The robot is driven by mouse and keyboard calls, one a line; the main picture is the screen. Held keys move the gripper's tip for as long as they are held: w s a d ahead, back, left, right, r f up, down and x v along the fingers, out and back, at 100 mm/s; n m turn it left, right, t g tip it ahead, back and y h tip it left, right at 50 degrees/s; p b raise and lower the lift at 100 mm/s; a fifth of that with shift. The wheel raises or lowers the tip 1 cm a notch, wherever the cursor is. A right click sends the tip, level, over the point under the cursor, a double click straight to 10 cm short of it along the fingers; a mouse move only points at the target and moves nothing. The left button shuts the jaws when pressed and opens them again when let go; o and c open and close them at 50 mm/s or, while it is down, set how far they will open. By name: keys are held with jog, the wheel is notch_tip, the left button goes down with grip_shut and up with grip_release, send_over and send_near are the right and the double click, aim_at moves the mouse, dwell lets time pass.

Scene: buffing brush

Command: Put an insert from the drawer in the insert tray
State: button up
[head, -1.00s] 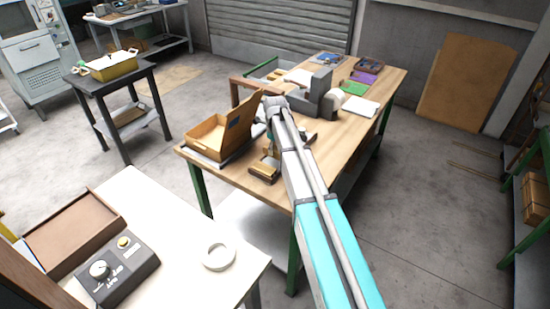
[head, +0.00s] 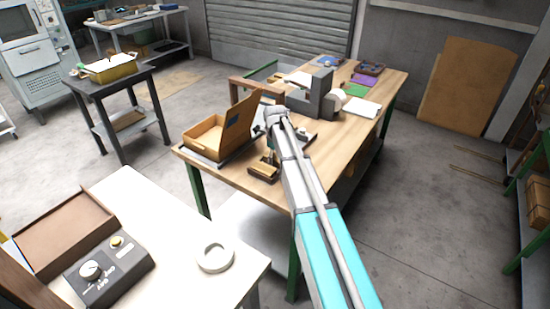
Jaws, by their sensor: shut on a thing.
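My gripper (head: 269,154) points down over the near part of the wooden workbench (head: 345,140), right of an open wooden box (head: 207,134) with a raised lid. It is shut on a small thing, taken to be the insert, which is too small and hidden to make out. A small brown and dark block (head: 263,171) is on the bench just below and left of the gripper. I cannot tell for certain which thing is the drawer. A purple tray (head: 364,79) and a dark tray (head: 370,68) lie at the far end; neither is clearly the insert tray.
A grey machine (head: 318,96) stands mid-bench, beside white paper (head: 362,107). The near left table (head: 150,212) holds a brown tray (head: 62,235), a control box (head: 108,270) and a white ring (head: 214,256). A yellow bin (head: 112,70) sits on a dark stand.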

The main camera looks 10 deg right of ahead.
aim_at(275, 156)
jog(key=shift+f, duration=0.15)
jog(key=o, duration=0.9)
notch_tip(275, 156, up, 8)
jog(key=p, duration=0.7)
jog(key=shift+f+p, duration=0.1)
jog(key=shift+p, duration=0.2)
dwell(0.4)
